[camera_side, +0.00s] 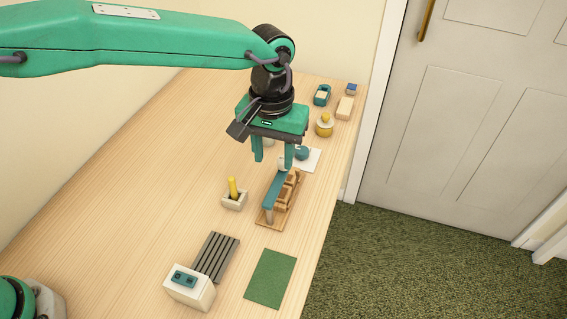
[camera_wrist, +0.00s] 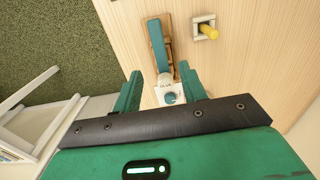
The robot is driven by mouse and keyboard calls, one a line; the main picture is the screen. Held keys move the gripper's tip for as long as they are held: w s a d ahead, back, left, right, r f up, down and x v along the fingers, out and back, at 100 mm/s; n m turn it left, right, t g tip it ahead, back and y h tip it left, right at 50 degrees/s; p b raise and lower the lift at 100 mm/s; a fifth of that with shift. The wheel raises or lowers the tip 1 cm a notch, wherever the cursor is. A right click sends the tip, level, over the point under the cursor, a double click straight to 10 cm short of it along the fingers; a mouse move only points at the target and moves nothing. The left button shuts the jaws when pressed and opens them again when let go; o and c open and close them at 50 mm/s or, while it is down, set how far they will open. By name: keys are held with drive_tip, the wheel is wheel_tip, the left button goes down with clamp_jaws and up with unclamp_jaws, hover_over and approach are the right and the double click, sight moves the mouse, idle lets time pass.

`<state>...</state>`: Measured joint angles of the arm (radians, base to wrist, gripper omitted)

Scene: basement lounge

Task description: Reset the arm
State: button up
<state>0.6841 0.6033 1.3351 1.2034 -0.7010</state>
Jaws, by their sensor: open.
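My gripper (camera_side: 273,161) is open, pointing down over the middle of the table, with its two green fingers apart. Nothing is visibly clamped. Just beyond the fingertips is a wooden stand (camera_side: 263,222) carrying a teal bar (camera_side: 274,190), which also shows in the wrist view (camera_wrist: 157,45). A round teal object (camera_side: 302,153) on a white sheet (camera_side: 314,160) is close behind the gripper.
A yellow peg stands in a pale holder (camera_side: 234,201). A dark slatted rack (camera_side: 216,256), a white box (camera_side: 189,287) and a green mat (camera_side: 270,278) lie at the front. The table's left side is bare.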

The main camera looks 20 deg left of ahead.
drive_tip(key=s+a+r+t, duration=0.1)
drive_tip(key=s+a+r, duration=0.1)
drive_tip(key=a+r, duration=0.5)
drive_tip(key=s+a+r+t, duration=0.15)
drive_tip(key=a+r, duration=0.25)
drive_tip(key=a, duration=0.8)
drive_tip(key=s+a+f+t, duration=0.1)
drive_tip(key=s+a+t, duration=0.2)
drive_tip(key=s+a, duration=1.2)
drive_tip(key=shift+s+a+f, duration=0.2)
drive_tip(key=shift+s+f, duration=0.2)
drive_tip(key=shift+s, duration=0.25)
drive_tip(key=shift+c, duration=0.2)
